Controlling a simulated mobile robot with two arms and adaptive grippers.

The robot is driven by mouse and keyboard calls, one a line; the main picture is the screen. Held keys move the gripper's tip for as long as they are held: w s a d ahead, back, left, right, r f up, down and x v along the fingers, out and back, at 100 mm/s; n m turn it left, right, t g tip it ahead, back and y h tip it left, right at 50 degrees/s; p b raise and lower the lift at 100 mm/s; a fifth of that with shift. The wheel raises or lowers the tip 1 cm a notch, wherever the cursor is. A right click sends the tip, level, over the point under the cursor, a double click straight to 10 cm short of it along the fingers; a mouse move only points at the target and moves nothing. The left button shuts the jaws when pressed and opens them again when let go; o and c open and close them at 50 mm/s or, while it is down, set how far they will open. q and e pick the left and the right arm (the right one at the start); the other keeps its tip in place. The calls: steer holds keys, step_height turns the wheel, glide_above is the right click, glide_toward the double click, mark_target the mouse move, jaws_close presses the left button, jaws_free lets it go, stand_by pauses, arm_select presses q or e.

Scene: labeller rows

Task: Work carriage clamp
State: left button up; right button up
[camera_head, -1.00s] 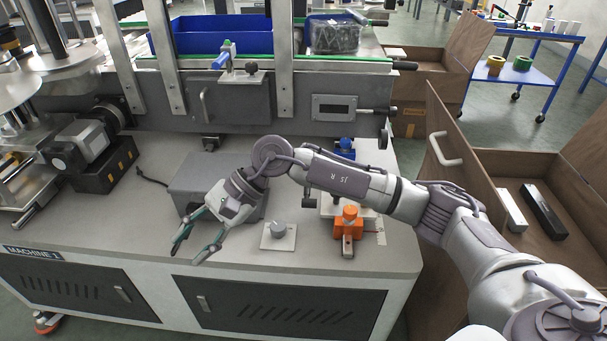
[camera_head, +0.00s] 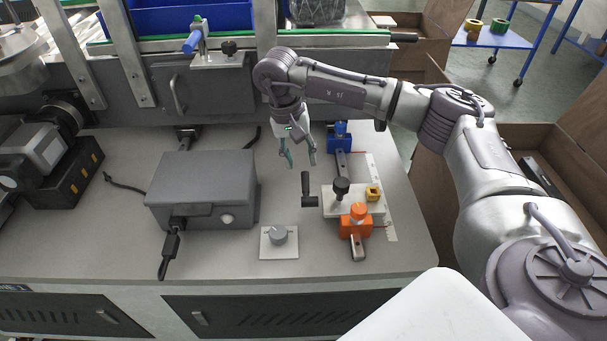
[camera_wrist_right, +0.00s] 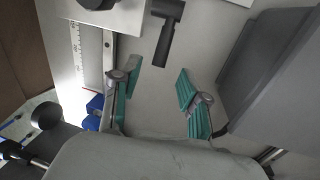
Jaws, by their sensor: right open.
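The carriage is a white plate (camera_head: 331,208) on a short rail, with a black knob (camera_head: 341,187) on top. A black clamp lever (camera_head: 308,189) stands at its left side. An orange stop block (camera_head: 357,221) is in front of it and a blue stop block (camera_head: 340,136) behind. My right gripper (camera_head: 299,160) is open and empty, pointing down behind the lever and left of the blue block. In the right wrist view the gripper (camera_wrist_right: 160,88) shows spread fingers, with the lever (camera_wrist_right: 168,32) beyond them, apart from both. My left gripper is not seen.
A grey box (camera_head: 203,184) with a cable stands left of the carriage. A grey dial on a white plate (camera_head: 279,253) lies in front. The conveyor frame (camera_head: 215,92) closes off the back. A white ruler strip (camera_head: 386,222) lies right of the rail.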

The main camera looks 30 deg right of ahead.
mark_target(305, 174)
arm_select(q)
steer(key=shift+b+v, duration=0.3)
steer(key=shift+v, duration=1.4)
arm_select(e)
steer(key=shift+s+d+f, duration=0.1)
steer(key=shift+d+f, duration=0.05)
steer(key=shift+f, duration=0.75)
steer(key=shift+s+d+f, duration=0.1)
steer(key=shift+f, duration=0.75)
steer(key=shift+s+d+f, duration=0.1)
steer(key=shift+d+f, duration=0.05)
steer(key=shift+f, duration=0.75)
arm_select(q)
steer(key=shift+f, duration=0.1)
arm_select(e)
jaws_close()
